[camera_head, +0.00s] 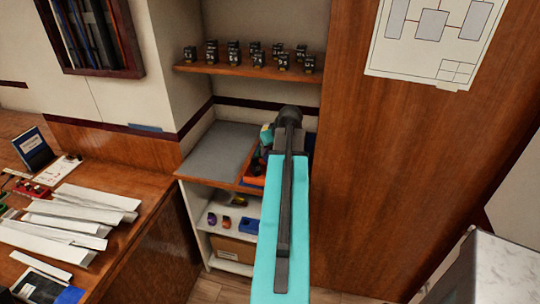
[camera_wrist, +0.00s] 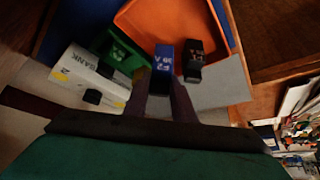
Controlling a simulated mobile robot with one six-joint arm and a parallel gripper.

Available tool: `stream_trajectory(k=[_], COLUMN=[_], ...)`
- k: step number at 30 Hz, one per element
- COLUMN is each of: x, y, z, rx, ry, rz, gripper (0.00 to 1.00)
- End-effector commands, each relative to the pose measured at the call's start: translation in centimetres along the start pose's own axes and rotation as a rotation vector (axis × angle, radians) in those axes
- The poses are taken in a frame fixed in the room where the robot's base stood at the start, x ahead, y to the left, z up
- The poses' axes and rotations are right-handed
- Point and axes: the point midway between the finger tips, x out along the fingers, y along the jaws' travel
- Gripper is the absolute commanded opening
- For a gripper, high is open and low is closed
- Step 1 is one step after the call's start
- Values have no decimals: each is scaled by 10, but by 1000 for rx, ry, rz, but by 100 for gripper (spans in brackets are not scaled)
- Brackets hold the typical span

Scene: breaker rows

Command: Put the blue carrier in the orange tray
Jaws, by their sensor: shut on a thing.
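In the wrist view my gripper (camera_wrist: 166,82) is shut on the blue carrier (camera_wrist: 163,56), a small block with white lettering on its face. The orange tray (camera_wrist: 150,20) is just beyond it, and the carrier overlaps the tray's near part in the picture. I cannot tell whether the carrier touches the tray. A similar black carrier (camera_wrist: 193,62) with pale lettering is just right of the blue one, against the orange. In the head view a sliver of the orange tray (camera_head: 252,169) shows on the counter; my arm hides the rest, with the gripper and blue carrier.
A green container (camera_wrist: 120,52) and a white box marked BANK (camera_wrist: 85,72) lie left of the carrier. A shelf (camera_head: 245,70) above the counter holds several black carriers. The grey counter top (camera_head: 215,150) to the left is bare. A wooden panel (camera_head: 420,170) stands right of my arm.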

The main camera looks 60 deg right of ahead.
Motion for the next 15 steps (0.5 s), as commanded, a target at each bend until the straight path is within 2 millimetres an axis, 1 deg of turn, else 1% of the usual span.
stream_trajectory(k=[10, 15], x=[1, 8], y=[0, 0], z=[1, 6], rx=[0, 0], ry=[0, -1], rz=[0, -1], gripper=[0, 0])
